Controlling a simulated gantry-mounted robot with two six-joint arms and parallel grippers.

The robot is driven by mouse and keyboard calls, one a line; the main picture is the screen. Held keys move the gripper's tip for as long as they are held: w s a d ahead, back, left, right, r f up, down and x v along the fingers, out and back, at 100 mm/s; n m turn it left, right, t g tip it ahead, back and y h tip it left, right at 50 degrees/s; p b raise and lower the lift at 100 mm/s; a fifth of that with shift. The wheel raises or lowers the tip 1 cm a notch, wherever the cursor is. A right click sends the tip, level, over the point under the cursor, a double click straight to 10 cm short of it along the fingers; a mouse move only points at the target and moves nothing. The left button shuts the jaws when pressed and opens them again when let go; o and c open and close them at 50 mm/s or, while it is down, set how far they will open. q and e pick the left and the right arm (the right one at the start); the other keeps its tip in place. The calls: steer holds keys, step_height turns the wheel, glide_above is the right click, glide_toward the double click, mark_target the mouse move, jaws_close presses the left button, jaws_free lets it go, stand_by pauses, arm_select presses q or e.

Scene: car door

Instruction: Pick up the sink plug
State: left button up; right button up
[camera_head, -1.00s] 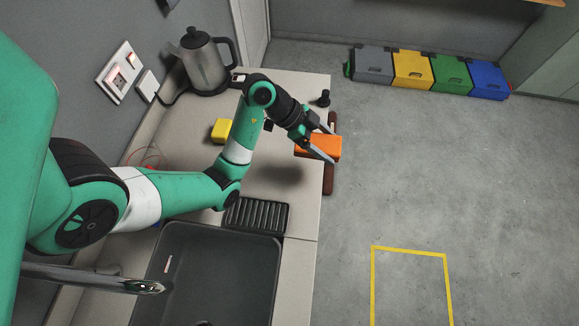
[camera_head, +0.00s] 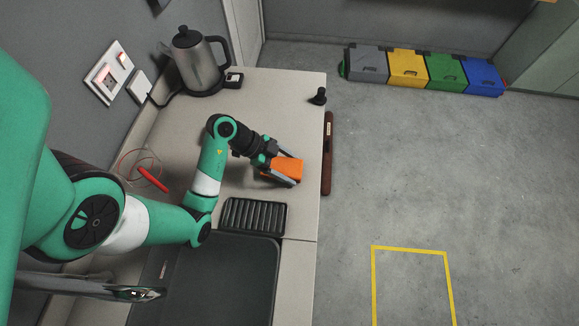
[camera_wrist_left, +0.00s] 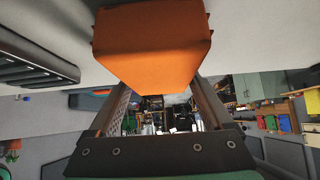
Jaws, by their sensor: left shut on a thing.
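A small black stopper-like piece (camera_head: 318,96), which looks like the sink plug, stands on the counter near its far right edge. My left gripper (camera_head: 294,175) is shut on an orange block (camera_head: 288,168) over the counter, to the lower left of the black piece and apart from it. In the left wrist view the orange block (camera_wrist_left: 150,45) fills the space between the two fingers. I cannot tell whether the block touches the counter. My right gripper is not in view.
A dark sink (camera_head: 225,285) with a ribbed black rack (camera_head: 252,216) lies at the near end. A kettle (camera_head: 198,65) stands at the far left. A brown bar (camera_head: 328,155) runs along the counter's right edge. A red object (camera_head: 153,180) lies by the wall.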

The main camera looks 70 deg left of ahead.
mark_target(289, 166)
arm_select(q)
steer(key=o, duration=1.3)
steer(key=shift+f, duration=0.1)
steer(key=shift+c, duration=0.2)
steer(key=shift+r, duration=0.2)
steer(key=p+v, duration=0.1)
steer(key=v, duration=0.4)
steer(key=shift+w+a, duration=0.1)
steer(key=p+v, duration=0.6)
steer(key=p, duration=0.1)
steer(key=shift+r, duration=0.3)
steer(key=shift+s+p, duration=0.4)
steer(key=shift+p, duration=0.2)
steer(key=shift+w+a, duration=0.1)
